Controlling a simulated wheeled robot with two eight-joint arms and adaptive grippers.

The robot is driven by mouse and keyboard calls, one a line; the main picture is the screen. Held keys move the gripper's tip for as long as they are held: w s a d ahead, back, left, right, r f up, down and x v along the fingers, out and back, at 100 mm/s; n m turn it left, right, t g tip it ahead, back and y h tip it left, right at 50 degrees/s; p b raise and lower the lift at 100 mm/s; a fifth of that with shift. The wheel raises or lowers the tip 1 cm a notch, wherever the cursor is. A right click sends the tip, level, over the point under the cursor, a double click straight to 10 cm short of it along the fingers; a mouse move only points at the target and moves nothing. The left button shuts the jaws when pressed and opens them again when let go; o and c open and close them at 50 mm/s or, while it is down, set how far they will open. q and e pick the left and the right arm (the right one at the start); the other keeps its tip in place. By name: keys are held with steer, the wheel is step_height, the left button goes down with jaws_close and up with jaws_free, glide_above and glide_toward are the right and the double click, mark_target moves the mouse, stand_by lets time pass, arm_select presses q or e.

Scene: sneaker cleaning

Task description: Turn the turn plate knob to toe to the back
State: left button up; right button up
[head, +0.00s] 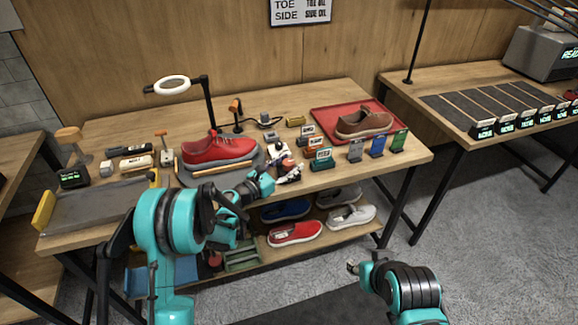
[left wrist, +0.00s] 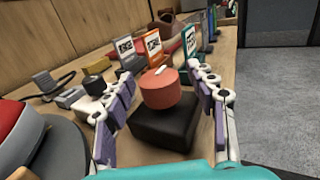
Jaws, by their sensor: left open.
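A red sneaker (head: 220,148) sits on the grey turn plate (head: 186,178) on the table, its length running left to right in the head view. In the left wrist view, part of the sneaker and plate shows at the left edge. The orange-red round knob (left wrist: 160,90), with a small white mark on top, stands on a black block (left wrist: 165,128). My left gripper (left wrist: 161,88) is open, its fingers on either side of the knob; contact is unclear. In the head view my left gripper (head: 288,170) mostly hides the knob. My right gripper (head: 353,267) hangs in front of the table, small and partly hidden.
A brown shoe (head: 362,122) sits in a red tray (head: 322,116) at the right. Small upright cards, including a blue one (head: 377,146), stand near the knob. A ring lamp (head: 173,86) stands behind the sneaker. Several shoes rest on the shelf below.

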arm_select(q)
steer(key=c, duration=1.2)
steer(key=shift+n+t+y, duration=0.4)
steer(key=shift+y, duration=0.1)
steer(key=n+t+y, duration=0.2)
steer(key=y, duration=0.1)
steer(key=shift+d+n+y, duration=0.15)
steer(key=shift+n+y, duration=0.15)
steer(key=shift+n, duration=0.1)
steer(key=n+t+y, duration=0.1)
steer(key=n+y, duration=0.1)
steer(key=y, duration=0.2)
steer(key=n+t+y, duration=0.1)
steer(key=n+y, duration=0.2)
steer(key=y, duration=0.1)
steer(key=n+y, duration=0.2)
steer(key=y, duration=0.1)
steer(key=n+g+y, duration=0.1)
steer(key=n+y, duration=0.2)
steer(key=y, duration=0.1)
steer(key=shift+a+n+g+y, duration=0.1)
steer(key=shift+n+g+y, duration=0.85)
steer(key=shift+y, duration=0.4)
steer(key=shift+a+n+g+y, duration=0.1)
steer(key=shift+n+g+y, duration=0.65)
steer(key=shift+n+y, duration=0.45)
steer(key=shift+y, duration=0.45)
steer(key=o, duration=1.2)
